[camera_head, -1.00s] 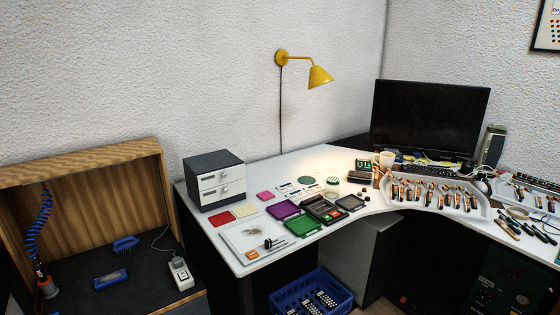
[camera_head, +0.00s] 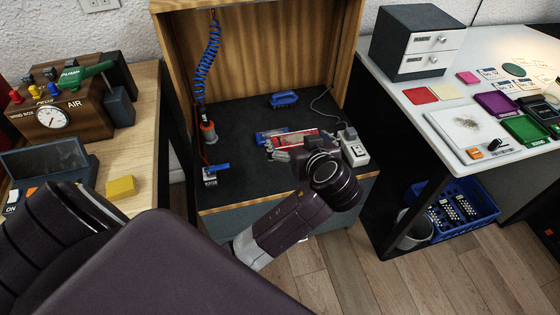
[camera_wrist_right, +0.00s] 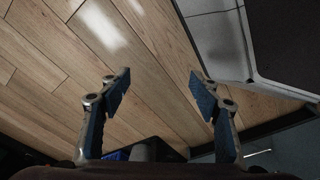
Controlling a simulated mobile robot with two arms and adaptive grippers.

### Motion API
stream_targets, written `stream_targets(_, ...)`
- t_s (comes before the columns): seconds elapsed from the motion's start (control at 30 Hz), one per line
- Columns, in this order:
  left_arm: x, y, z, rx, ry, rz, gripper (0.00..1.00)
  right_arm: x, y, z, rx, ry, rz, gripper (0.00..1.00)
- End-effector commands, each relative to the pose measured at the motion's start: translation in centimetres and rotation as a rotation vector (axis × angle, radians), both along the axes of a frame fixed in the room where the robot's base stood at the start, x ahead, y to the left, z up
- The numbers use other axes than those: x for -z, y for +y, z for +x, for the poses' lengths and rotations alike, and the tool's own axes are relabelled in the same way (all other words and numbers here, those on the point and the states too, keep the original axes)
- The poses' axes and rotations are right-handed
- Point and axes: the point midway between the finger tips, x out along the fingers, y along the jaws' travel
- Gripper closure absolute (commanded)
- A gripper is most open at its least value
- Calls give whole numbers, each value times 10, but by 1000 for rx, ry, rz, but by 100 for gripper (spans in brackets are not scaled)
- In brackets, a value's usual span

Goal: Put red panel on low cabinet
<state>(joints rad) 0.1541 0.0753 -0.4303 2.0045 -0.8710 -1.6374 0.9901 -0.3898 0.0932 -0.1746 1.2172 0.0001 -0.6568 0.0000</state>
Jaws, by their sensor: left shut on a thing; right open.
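The red panel (camera_head: 297,136), a flat red piece with pale edges, shows in the head view over the dark top of the low cabinet (camera_head: 240,140). My left gripper (camera_head: 281,149) is shut on the panel's near left side, and its wrist hides part of the view. I cannot tell whether the panel touches the cabinet top. The cabinet has a wooden hood and back. My right gripper (camera_wrist_right: 159,85) is open and empty in the right wrist view, above the wooden floor.
A white desk (camera_head: 395,88) with a drawer unit (camera_head: 413,42) stands right. A wooden bench (camera_head: 146,130) stands left.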

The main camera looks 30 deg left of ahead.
Motion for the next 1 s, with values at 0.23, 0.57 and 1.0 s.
stream_targets(0.23,34,74,63,-22,-6,3,33,-1,6,41,7,-34,4,43)
stream_targets(0.57,60,98,79,-29,6,2,34,-26,9,59,11,-52,6,43)
stream_targets(1.0,172,97,79,-28,3,3,34,-104,11,82,19,-95,10,43)
